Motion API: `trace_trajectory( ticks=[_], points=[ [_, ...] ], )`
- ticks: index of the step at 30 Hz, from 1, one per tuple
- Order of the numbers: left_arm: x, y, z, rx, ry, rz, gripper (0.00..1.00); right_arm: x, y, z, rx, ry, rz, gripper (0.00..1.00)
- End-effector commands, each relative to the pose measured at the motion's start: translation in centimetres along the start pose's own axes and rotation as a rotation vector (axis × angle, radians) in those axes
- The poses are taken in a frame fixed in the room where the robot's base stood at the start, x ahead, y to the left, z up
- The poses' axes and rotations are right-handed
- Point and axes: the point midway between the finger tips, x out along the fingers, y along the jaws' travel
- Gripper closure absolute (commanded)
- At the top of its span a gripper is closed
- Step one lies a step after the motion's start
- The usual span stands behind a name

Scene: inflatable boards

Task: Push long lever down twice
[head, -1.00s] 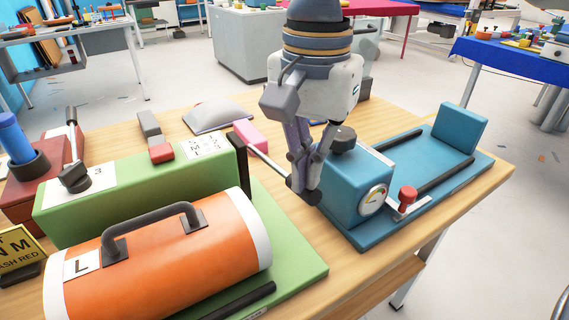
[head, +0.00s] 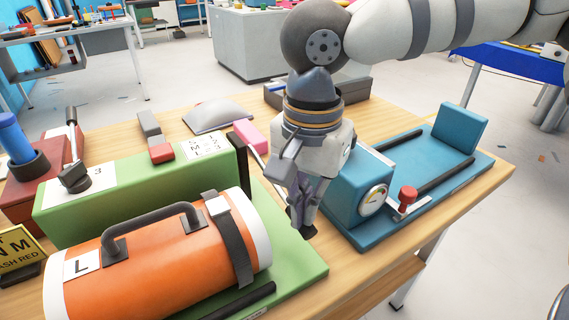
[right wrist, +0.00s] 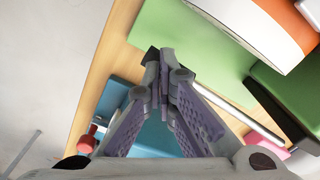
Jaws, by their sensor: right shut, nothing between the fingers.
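The long lever (head: 258,157) is a pale metal rod at the right end of the green box (head: 150,190). It slopes down to the right and passes behind my right gripper (head: 302,222). A dark end piece (head: 309,232) shows at the fingertips, low over the table beside the green base. In the right wrist view the rod (right wrist: 225,108) runs behind the shut fingers (right wrist: 158,78), and a black piece (right wrist: 151,56) shows at their tips. Contact appears likely, but the gripper hides part of it. The gripper is shut and holds nothing. My left gripper is out of view.
An orange cylinder (head: 150,250) with a handle and dark strap (head: 232,245) lies on the green base. A blue device (head: 350,195) with a gauge and red knob (head: 408,194) stands close to the right. A pink block (head: 251,135) lies behind the lever.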

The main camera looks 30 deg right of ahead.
Motion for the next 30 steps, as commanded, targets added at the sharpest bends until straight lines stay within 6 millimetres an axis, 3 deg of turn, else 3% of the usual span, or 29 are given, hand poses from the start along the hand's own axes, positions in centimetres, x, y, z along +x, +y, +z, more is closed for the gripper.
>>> trace_trajectory(
  ticks=[7, 17, 30],
  points=[
    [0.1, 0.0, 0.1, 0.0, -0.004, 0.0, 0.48, 1.9, 0.1, 0.1, 0.0, -0.002, 0.004, 1.0],
    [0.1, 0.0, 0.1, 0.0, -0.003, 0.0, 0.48, 1.6, 0.0, 0.0, 0.0, -0.001, 0.001, 1.0],
    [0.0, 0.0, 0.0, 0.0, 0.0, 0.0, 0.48, -3.9, -0.1, 0.0, 0.001, 0.001, -0.001, 1.0]
  ],
)
